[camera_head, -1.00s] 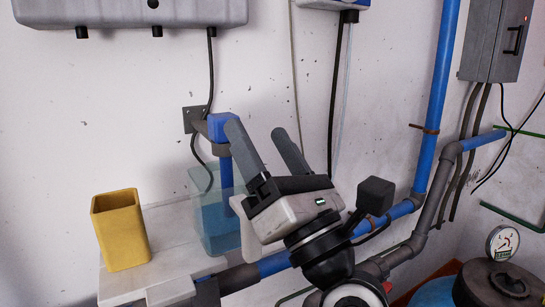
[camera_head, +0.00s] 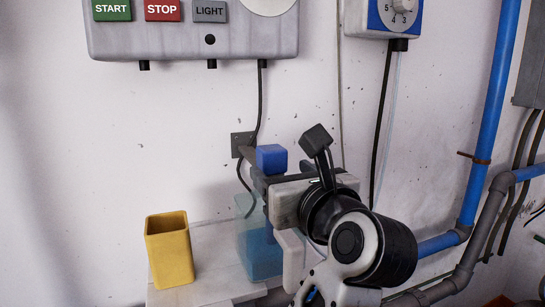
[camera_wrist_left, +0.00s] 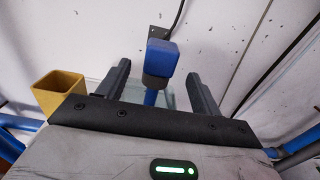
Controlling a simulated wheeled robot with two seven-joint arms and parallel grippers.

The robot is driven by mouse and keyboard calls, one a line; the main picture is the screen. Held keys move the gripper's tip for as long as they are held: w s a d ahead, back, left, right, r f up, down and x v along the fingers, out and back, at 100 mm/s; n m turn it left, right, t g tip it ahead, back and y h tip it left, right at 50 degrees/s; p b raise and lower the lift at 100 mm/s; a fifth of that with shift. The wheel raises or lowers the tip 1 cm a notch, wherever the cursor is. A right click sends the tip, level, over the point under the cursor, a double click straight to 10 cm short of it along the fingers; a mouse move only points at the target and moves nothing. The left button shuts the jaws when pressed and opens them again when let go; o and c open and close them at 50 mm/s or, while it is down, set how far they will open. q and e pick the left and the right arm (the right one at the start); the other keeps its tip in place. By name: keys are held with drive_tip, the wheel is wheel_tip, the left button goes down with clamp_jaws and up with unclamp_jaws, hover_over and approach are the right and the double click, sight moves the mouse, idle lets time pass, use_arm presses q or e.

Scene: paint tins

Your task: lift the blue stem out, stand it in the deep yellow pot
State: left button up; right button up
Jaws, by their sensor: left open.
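The blue stem (camera_head: 271,158) stands upright with a blue block on top. Its lower part is inside a see-through teal container (camera_head: 258,262). It also shows in the left wrist view (camera_wrist_left: 162,56), with its block ahead of and between the fingers. My left gripper (camera_head: 262,180) is open just below the block, pointing toward the wall; in the left wrist view (camera_wrist_left: 158,72) its fingers are apart on either side of the stem. I cannot tell whether either finger touches it. The yellow pot (camera_head: 170,250) stands upright and open-topped to the left, also at left in the wrist view (camera_wrist_left: 58,92). My right gripper is out of view.
A grey bracket (camera_head: 243,146) on the wall reaches toward the stem. A pale shelf (camera_head: 212,265) carries the pot and container. A button panel (camera_head: 190,38) hangs above, with a black cable down the wall. Blue pipes (camera_head: 490,90) run at right.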

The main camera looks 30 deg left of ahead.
sight(276, 166)
use_arm(q)
drive_tip(key=x, duration=0.6)
drive_tip(key=c, duration=1.2)
drive_tip(key=shift+r, duration=9.35)
